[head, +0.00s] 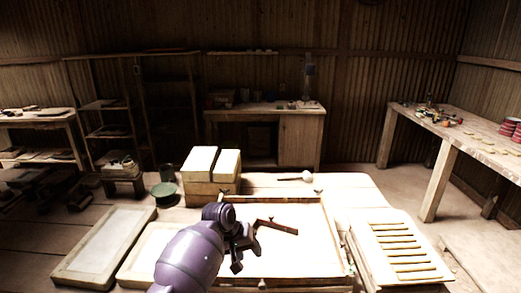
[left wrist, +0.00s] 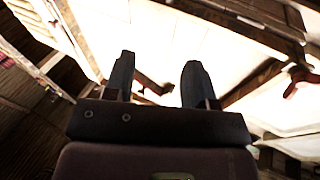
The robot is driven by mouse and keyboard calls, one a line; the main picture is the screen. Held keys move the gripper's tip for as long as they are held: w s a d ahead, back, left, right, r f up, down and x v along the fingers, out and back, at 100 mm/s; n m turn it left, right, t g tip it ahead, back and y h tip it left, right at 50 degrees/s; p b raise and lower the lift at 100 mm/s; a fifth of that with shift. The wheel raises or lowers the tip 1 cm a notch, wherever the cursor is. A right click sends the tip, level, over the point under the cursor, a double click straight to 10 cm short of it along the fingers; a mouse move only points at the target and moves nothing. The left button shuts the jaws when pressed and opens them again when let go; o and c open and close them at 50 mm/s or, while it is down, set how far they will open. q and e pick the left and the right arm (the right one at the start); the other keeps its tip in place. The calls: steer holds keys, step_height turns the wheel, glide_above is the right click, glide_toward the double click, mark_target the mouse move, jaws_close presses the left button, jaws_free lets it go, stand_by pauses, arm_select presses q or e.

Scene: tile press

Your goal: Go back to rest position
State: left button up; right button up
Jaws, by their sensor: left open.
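My left gripper (head: 243,254) hangs over the bright work surface inside a wooden frame (head: 322,215) on the table, just left of a dark brown bar (head: 278,226). In the left wrist view its two dark fingers (left wrist: 158,80) are apart with nothing between them that it holds. The bar's end (left wrist: 150,85) seems to show beyond the fingers. My purple left arm covers the lower left part of the frame. My right gripper is in neither view.
A slatted board (head: 398,248) lies right of the frame and a shallow tray (head: 88,270) lies at left. Benches and shelves line the walls.

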arm_select(q)
steer(key=w+a+r+m+t, duration=0.1)
steer(key=w+a+r+t, duration=0.1)
steer(key=w+r+t, duration=0.45)
steer(key=s+a+f+t+y+b, duration=0.1)
steer(key=s+a+f+t, duration=0.1)
steer(key=s+a+t, duration=0.55)
steer(key=s+a+f+g+y, duration=0.1)
steer(key=s+a+f, duration=0.3)
steer(key=s, duration=0.6)
steer(key=s+a+f+g+y+b, duration=0.1)
steer(key=s+a+f, duration=0.4)
steer(key=s+f, duration=0.3)
steer(key=s+a+f+g+y, duration=0.2)
steer(key=s+a+f, duration=0.3)
steer(key=s, duration=0.9)
steer(key=shift+s+f+n+b, duration=0.3)
steer(key=shift+f+b, duration=0.1)
steer(key=shift+f, duration=0.35)
